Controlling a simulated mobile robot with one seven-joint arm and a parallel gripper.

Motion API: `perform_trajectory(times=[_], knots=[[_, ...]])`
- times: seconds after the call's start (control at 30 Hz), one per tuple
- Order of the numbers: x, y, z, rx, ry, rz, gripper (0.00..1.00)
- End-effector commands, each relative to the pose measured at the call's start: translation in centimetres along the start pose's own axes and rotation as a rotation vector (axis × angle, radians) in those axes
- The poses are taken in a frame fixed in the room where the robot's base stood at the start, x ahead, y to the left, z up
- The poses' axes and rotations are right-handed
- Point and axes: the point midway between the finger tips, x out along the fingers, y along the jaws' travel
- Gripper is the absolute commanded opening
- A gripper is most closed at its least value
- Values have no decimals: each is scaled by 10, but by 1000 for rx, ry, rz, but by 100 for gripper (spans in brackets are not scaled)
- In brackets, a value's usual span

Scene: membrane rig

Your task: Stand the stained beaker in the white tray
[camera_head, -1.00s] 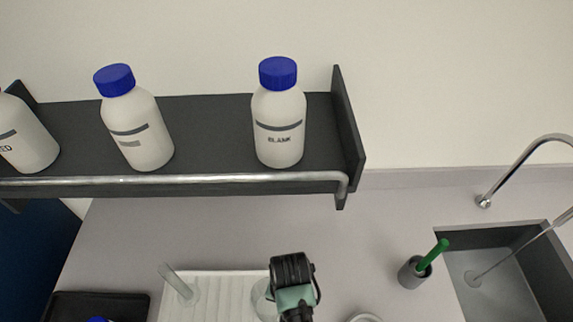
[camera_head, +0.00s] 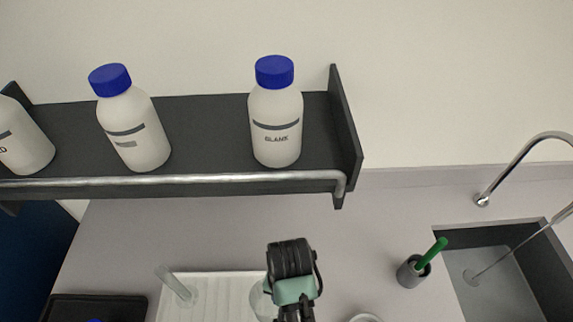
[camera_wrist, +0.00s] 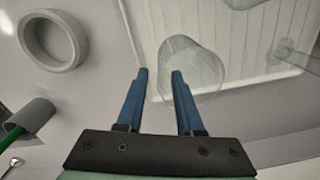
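A clear glass beaker (camera_wrist: 196,78) is at the edge of the white ribbed tray (camera_wrist: 148,28) in the wrist view; I cannot make out a stain on it. In the head view the beaker (camera_head: 258,300) shows partly behind my wrist, and the tray (camera_head: 215,290) lies on the counter. My gripper (camera_wrist: 160,72) has its two blue fingers apart with a gap between them. The right finger overlaps the beaker's left side in the picture; I cannot tell whether it touches. In the head view my fingertips are hidden.
A glass cylinder (camera_head: 178,287) stands at the tray's left. A round pale dish (camera_wrist: 52,42) and a grey holder with a green-handled tool (camera_head: 412,272) are to the right in the head view, before the sink (camera_head: 500,280). A bottle shelf (camera_head: 200,130) overhangs behind.

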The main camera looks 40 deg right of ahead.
Motion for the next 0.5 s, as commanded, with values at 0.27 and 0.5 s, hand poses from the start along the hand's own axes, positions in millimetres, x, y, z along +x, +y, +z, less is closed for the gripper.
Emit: perform_trajectory(times=[0.27, 0.5], knots=[[-57, 0, 0, 0, 2, -1, 36], [-71, 0, 0, 0, -1, 1, 36]])
